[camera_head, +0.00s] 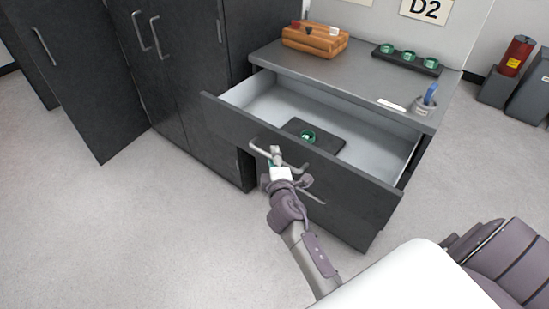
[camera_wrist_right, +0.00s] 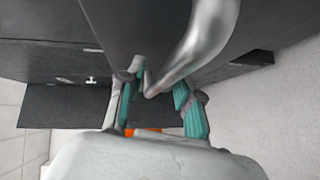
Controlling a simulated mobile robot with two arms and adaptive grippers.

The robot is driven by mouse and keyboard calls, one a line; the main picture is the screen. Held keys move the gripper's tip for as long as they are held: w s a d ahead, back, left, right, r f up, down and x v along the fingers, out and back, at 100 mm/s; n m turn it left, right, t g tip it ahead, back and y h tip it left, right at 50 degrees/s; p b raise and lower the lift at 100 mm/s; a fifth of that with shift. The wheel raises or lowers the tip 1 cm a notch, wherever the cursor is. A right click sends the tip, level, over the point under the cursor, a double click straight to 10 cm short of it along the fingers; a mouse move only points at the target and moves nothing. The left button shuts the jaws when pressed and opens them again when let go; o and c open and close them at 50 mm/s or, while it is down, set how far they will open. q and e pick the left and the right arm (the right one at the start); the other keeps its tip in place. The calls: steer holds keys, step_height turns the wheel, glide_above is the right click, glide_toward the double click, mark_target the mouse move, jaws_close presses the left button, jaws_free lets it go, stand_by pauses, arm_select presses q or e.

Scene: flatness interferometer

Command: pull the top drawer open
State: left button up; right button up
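The top drawer (camera_head: 297,140) stands pulled far out of the dark grey cabinet, its light interior exposed. A dark tray (camera_head: 328,145) with a green ring-like item (camera_head: 308,136) lies inside. The silver bar handle (camera_head: 258,149) is on the drawer front and also shows large in the right wrist view (camera_wrist_right: 205,40). My right gripper (camera_head: 284,166) is at this handle. In the wrist view its teal-padded fingers (camera_wrist_right: 158,85) stand apart on either side of the bar, with no clear squeeze visible. My left gripper is not in view.
The cabinet top (camera_head: 345,74) holds a wooden block (camera_head: 314,40), a dark rack of green items (camera_head: 406,60) and a small cup (camera_head: 425,107). A tall cabinet door (camera_head: 75,85) stands open at left. A red cylinder (camera_head: 515,56) stands far right. The front floor is clear.

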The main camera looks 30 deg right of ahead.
steer(key=shift+s, duration=0.15)
steer(key=v, duration=0.7)
steer(key=shift+a, duration=0.1)
stand_by(0.5)
steer(key=s+a+f+m+g+y, duration=0.1)
steer(key=s+a+f+g+y, duration=0.2)
steer(key=f, duration=0.7)
steer(key=s+a+f+m+g+y+p, duration=0.1)
steer(key=s+a+f+g, duration=0.1)
steer(key=s+f, duration=0.65)
steer(key=s+a+f+m+g+y, duration=0.1)
steer(key=s+a+f+g, duration=0.15)
steer(key=f, duration=0.95)
steer(key=s+d+f+m+g, duration=0.1)
steer(key=s+f+m+g, duration=0.1)
steer(key=s+f, duration=0.3)
steer(key=s+d+f+m+g+p, duration=0.1)
steer(key=s+f, duration=0.4)
steer(key=s, duration=0.9)
steer(key=s+d+f+m+g+y, duration=0.1)
steer(key=s+d+f+m+g, duration=0.1)
steer(key=s+f, duration=0.3)
steer(key=s+m+g, duration=0.1)
steer(key=s, duration=0.3)
steer(key=shift+s+f+m+g, duration=0.2)
steer(key=shift+s+m+g, duration=0.05)
steer(key=shift+m+g, duration=0.1)
